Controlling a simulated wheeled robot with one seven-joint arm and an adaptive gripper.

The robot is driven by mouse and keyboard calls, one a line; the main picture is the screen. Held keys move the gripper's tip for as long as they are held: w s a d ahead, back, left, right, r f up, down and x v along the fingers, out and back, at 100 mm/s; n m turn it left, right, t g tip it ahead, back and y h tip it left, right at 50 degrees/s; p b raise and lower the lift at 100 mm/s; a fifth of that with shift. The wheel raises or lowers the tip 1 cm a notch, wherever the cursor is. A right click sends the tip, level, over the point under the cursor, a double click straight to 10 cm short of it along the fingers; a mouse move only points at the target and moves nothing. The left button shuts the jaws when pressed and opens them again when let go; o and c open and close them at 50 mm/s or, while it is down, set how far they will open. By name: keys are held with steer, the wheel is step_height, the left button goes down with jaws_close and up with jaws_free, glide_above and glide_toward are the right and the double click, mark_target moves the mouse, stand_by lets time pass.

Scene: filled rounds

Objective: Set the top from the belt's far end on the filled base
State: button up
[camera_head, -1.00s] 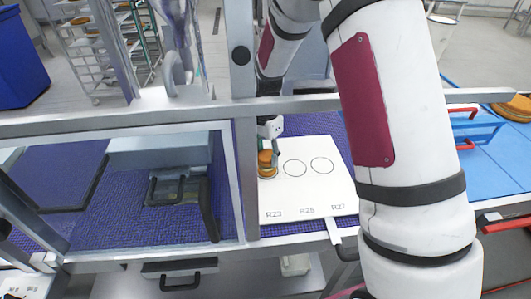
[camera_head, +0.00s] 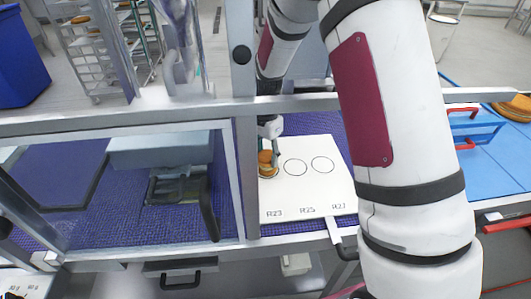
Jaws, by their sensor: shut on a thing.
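My gripper (camera_head: 269,148) is at the left side of a white board (camera_head: 310,205), just right of the grey post. It is shut on a brown round top (camera_head: 265,157), partly hidden by the fingers. Directly below is another brown round, the base (camera_head: 268,172), on the board's left spot. The top is over or against the base; I cannot tell whether they touch. The base's filling is too small to make out. The blue textured belt (camera_head: 110,222) runs behind the frame.
Two empty drawn circles lie right of the base. A grey post (camera_head: 243,150) and rail (camera_head: 100,122) stand close by. A grey box (camera_head: 160,150) is over the belt at left. A blue tray (camera_head: 475,130) with red handles is at right. My white arm hides much of the right.

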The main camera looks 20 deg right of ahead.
steer(key=shift+f, duration=0.65)
stand_by(0.4)
steer(key=o, duration=1.3)
steer(key=shift+o, duration=0.2)
steer(key=shift+r+p, duration=0.7)
steer(key=shift+r, duration=2.85)
